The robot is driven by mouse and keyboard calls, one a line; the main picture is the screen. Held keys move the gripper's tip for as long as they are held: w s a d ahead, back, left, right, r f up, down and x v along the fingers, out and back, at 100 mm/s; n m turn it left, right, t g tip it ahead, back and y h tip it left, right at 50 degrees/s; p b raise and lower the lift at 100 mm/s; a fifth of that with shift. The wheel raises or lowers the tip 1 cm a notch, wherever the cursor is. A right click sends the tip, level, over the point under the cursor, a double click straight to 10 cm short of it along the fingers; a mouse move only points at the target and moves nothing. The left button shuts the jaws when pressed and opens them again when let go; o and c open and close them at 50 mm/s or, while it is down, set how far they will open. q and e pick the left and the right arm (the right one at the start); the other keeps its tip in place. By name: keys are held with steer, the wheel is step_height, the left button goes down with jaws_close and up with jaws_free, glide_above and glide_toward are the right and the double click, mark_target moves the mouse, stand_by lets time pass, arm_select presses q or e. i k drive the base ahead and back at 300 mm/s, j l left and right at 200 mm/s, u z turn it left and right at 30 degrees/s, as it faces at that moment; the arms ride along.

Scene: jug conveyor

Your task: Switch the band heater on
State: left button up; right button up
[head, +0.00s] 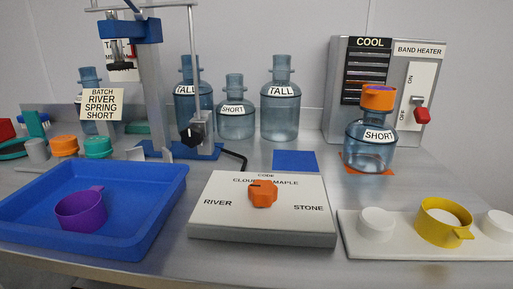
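The band heater (345,75) is a grey box at the back right. Its white switch plate (418,65) reads BAND HEATER, with ON above and OFF below. The red switch handle (422,115) is at the lower end of the plate, beside the OFF mark. A display on the box reads COOL (370,43). A blue jug labelled SHORT (370,151) with an orange ring or cap (378,97) on top stands in front of the box, left of the switch. Neither of my grippers is in view.
A white selector box (262,232) with an orange knob stands front centre. A white board (395,247) with a yellow cup is front right. A blue tray (130,235) with a purple cup is front left. Behind stand a blue press (150,80) and several jugs.

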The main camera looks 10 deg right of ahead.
mark_target(422, 114)
steer(key=z, duration=1.4)
steer(key=i+l+u, duration=0.2)
steer(key=l, duration=0.2)
steer(key=l+u, duration=0.2)
steer(key=l, duration=0.2)
steer(key=i+l+u, duration=0.2)
steer(key=l, duration=0.25)
steer(key=l+u, duration=0.2)
steer(key=l, duration=0.25)
